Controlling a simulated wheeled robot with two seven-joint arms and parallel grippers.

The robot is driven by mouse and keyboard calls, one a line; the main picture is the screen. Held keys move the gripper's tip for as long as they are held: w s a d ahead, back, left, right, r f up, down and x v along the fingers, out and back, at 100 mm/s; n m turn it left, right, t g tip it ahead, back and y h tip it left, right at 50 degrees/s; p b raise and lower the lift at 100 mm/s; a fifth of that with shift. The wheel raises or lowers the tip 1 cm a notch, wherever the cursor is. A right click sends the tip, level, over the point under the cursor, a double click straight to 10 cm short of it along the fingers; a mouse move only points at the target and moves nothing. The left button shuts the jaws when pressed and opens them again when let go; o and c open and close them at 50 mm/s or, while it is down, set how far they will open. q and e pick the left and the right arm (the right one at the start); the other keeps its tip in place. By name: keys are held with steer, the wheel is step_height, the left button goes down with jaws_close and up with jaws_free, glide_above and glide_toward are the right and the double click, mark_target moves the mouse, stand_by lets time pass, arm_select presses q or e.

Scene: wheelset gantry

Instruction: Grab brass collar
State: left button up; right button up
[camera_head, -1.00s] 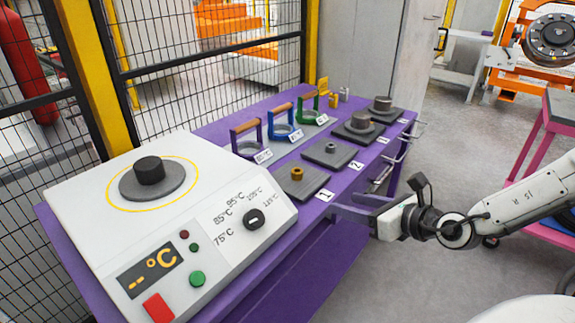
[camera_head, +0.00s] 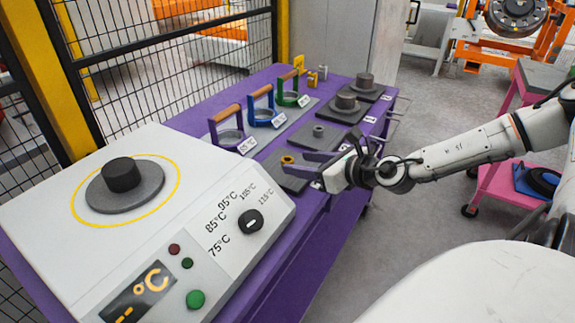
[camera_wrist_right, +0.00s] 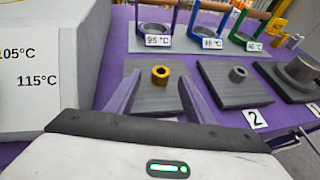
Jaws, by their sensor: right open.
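The brass collar (camera_head: 287,160) is a small gold ring standing on the dark square pad nearest the heater. It also shows in the right wrist view (camera_wrist_right: 161,74), ahead of and between the two purple fingers. My right gripper (camera_head: 295,164) is open, its fingers reaching over the pad from the right. In the right wrist view my right gripper (camera_wrist_right: 157,88) has one finger on each side of the collar's line, apart from it. The collar appears just beyond the fingertips or level with them; I cannot tell exactly. My left gripper is not in view.
A white heater (camera_head: 130,215) with a dial stands at the left. Grey parts on pads (camera_head: 318,132) continue along the purple table (camera_head: 190,122). A wire fence closes the far side.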

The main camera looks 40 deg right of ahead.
mark_target(291, 161)
steer(key=shift+w+d+f+b, duration=0.15)
steer(key=shift+w+f+b, duration=0.75)
steer(key=shift+w+b, duration=0.15)
steer(key=shift+w+f+b, duration=0.15)
steer(key=shift+w+b, duration=0.35)
steer(key=shift+b, duration=0.6)
steer(key=shift+w+b, duration=0.3)
steer(key=shift+b, duration=0.05)
steer(key=shift+r, duration=0.3)
steer(key=c, duration=1.1)
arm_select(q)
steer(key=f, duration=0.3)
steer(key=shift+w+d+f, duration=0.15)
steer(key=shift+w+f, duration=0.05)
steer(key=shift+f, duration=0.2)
arm_select(e)
steer(key=shift+c, duration=0.2)
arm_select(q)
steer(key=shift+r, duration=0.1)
arm_select(e)
steer(key=shift+r, duration=0.1)
